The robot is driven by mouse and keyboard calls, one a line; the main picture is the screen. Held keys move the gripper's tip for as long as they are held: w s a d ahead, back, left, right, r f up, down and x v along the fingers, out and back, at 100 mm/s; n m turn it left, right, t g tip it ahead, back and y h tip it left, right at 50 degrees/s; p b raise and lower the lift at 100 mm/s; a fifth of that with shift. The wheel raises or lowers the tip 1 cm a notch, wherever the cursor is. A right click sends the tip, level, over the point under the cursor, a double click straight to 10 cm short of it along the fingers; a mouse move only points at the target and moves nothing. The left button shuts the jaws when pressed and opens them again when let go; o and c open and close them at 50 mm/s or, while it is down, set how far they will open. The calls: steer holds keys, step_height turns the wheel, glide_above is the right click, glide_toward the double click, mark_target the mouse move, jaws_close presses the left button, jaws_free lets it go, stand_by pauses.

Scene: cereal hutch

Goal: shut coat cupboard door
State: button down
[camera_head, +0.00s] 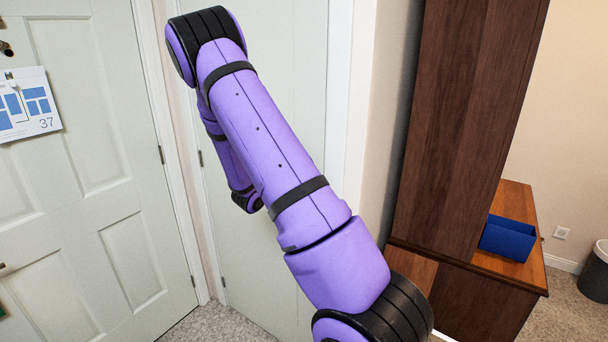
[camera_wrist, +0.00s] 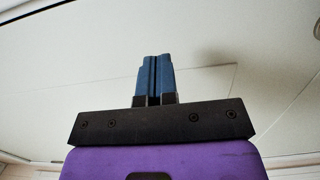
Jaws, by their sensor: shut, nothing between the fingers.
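In the head view a plain pale door (camera_head: 255,275) stands behind my arm, with hinges along its left edge. It looks like the coat cupboard door, but no label shows. My arm hides much of it, and I cannot tell whether it is ajar. My gripper (camera_wrist: 155,80) shows in the wrist view with its blue fingers shut together and empty. A pale panelled surface (camera_wrist: 70,60) fills the view beyond the fingers, with a soft shadow just right of them. I cannot tell whether the fingertips touch it. My gripper is hidden in the head view.
A panelled white door (camera_head: 95,190) with a calendar (camera_head: 28,103) is at the left. A tall dark wooden hutch (camera_head: 460,130) stands right of my arm, with a blue bin (camera_head: 508,238) on its lower top. A grey basket (camera_head: 597,272) is at far right. Carpet shows below.

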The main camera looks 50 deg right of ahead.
steer(key=a, duration=0.9)
steer(key=shift+s+a, duration=0.25)
steer(key=shift+a, duration=0.15)
steer(key=s+a+r+t+y, duration=0.3)
steer(key=s+a+r+y, duration=0.6)
steer(key=a, duration=0.4)
steer(key=s+a+r+t+y, duration=0.2)
steer(key=s+a+r+y, duration=0.7)
steer(key=s+a+r, duration=0.3)
steer(key=shift+s+a+r+t, duration=0.15)
steer(key=shift+s+a+t, duration=0.35)
steer(key=shift+s, duration=0.5)
